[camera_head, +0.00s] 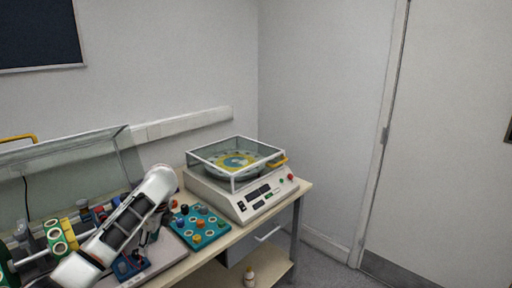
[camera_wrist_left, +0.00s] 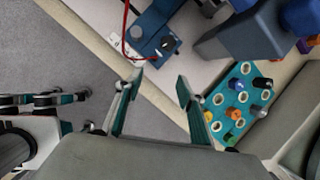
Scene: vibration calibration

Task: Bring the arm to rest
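My left arm (camera_head: 125,225) comes in from the lower left of the head view and is bent over the bench. Its gripper is mostly hidden there. In the left wrist view my left gripper (camera_wrist_left: 157,83) is open, with its two fingers apart and nothing between them. It is over the bench's front edge, beside a teal rack (camera_wrist_left: 217,126) and a blue box with a red wire (camera_wrist_left: 150,28). At the left edge of that view is what looks like my right gripper, and its finger state is unclear.
The teal rack with coloured knobs also shows in the head view (camera_head: 190,238). A white machine with a clear cover (camera_head: 245,203) stands at the bench's right end. A small bottle (camera_head: 249,276) is on the lower shelf. Grey floor (camera_wrist_left: 55,60) lies open in front of the bench.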

